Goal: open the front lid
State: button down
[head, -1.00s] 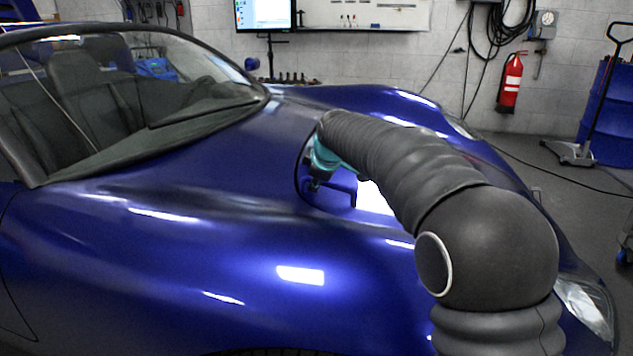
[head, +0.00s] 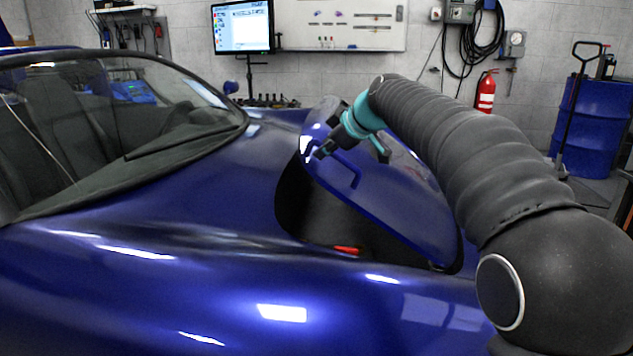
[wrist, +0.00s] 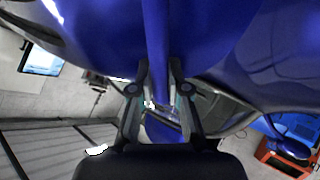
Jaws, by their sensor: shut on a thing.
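The front lid (head: 395,200) of the blue car is raised at a tilt, its windshield-side edge lifted clear of the body. A dark compartment (head: 315,215) shows beneath it. A blue bar handle (head: 347,170) stands on the lid's outer face. My gripper (head: 326,148) is at the handle's upper end and shut on it. In the wrist view, the two fingers of my gripper (wrist: 160,75) sit on either side of the blue handle bar (wrist: 157,50). The lid's far side is partly hidden by my arm.
A small red thing (head: 347,250) lies at the compartment's near edge. The windshield (head: 130,110) stands left of the lid. A monitor (head: 242,27), a fire extinguisher (head: 486,93) and a blue drum (head: 597,125) are at the back, away from the lid.

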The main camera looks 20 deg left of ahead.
jog(key=w+d+r+m+y, duration=0.2)
jog(key=d+r+y, duration=0.2)
jog(key=d+r, duration=0.95)
jog(key=w+d+r+m+y+p, duration=0.1)
jog(key=d+r+y, duration=0.1)
jog(key=d, duration=0.7)
jog(key=w+d+r+m+t+y+p, duration=0.1)
jog(key=d+r, duration=0.3)
jog(key=d, duration=0.6)
jog(key=shift+w+r+y, duration=0.25)
jog(key=shift+r+y, duration=0.15)
jog(key=shift+a, duration=0.1)
jog(key=c, duration=1.4)
grip_release()
